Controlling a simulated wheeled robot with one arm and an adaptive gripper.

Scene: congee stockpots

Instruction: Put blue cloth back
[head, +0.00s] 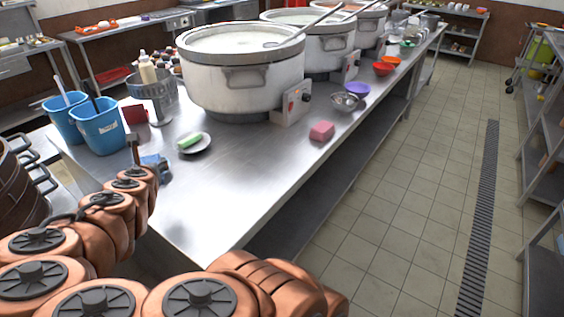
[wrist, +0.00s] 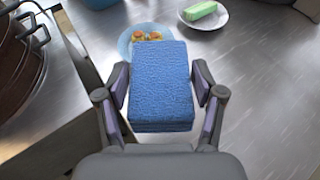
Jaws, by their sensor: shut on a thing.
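The blue cloth (wrist: 162,85) is a thick folded block between the two fingers of my gripper (wrist: 161,92) in the wrist view. The fingers press on its left and right sides. In the head view, the cloth (head: 153,162) shows in part beside my gripper (head: 137,150), near the left edge of the steel table (head: 215,190). I cannot tell from the pictures whether the cloth touches the table. It hides part of a light blue plate (wrist: 125,43) with small orange and green items on it.
A green sponge (head: 190,141) lies on a small plate beyond the cloth. Blue buckets (head: 98,128) stand at the table's left. A pink cloth (head: 321,131) lies near the right edge, before a large stockpot (head: 235,90). The table's near part is clear.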

